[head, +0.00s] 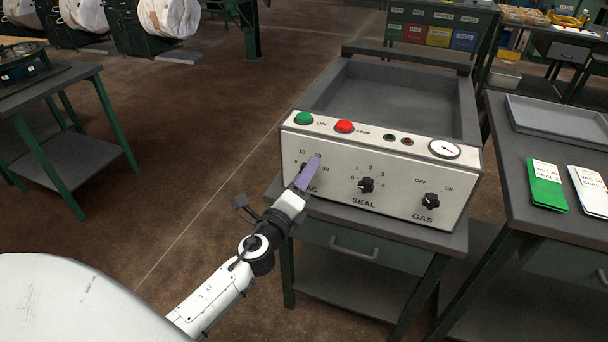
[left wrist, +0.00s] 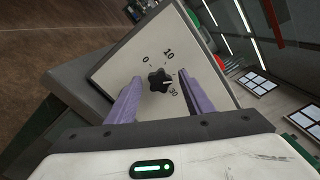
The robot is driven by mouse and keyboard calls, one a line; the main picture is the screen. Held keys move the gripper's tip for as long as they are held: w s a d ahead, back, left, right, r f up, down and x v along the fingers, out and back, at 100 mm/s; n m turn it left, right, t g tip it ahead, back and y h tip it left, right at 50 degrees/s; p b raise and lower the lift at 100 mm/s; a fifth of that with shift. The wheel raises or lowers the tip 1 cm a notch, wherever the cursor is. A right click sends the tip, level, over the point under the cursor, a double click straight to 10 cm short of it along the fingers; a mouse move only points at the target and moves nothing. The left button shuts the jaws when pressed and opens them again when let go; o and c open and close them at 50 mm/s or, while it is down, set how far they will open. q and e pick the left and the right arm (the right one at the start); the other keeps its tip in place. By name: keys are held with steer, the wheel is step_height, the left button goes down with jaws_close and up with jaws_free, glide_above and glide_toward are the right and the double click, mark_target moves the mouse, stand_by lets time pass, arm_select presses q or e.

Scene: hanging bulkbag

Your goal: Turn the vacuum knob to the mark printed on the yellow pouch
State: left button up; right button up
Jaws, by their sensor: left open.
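The vacuum knob (left wrist: 160,80) is black and lobed, at the left end of the cream control panel (head: 405,200). In the left wrist view the numbers 0, 10 and 30 show around it; a small light mark on its right side seems to face near 30. My left gripper (head: 310,171) is open in front of the VAC dial and hides the knob in the head view. In the left wrist view its purple fingers appear on either side of the knob; contact cannot be told. No yellow pouch shows; a green pouch (head: 546,186) and a white pouch (head: 588,191) lie on the right table.
The panel also carries a SEAL knob (head: 367,185), a GAS knob (head: 430,201), a green button (head: 304,118), a red button (head: 344,127) and a gauge (head: 444,149). A grey tray (head: 558,119) lies on the right table. Open floor lies left of the machine.

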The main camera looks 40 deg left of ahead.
arm_select(q)
steer(key=b+v, duration=0.1)
steer(key=v, duration=0.9)
steer(key=shift+s+b, duration=0.15)
steer(key=shift+b, duration=0.15)
steer(key=s+d+f+n+g+h, duration=0.3)
steer(key=s+d+f+n, duration=0.5)
steer(key=f, duration=0.3)
steer(key=s+d+f+n+g+h, duration=0.4)
steer(key=s+d+f+n+g, duration=0.1)
steer(key=s+d+f+n, duration=0.4)
step_height(320, 180, down, 3)
steer(key=shift+s+f+n+g, duration=0.1)
steer(key=shift+s+n+g, duration=0.25)
steer(key=shift+n, duration=0.75)
steer(key=shift+w, duration=0.15)
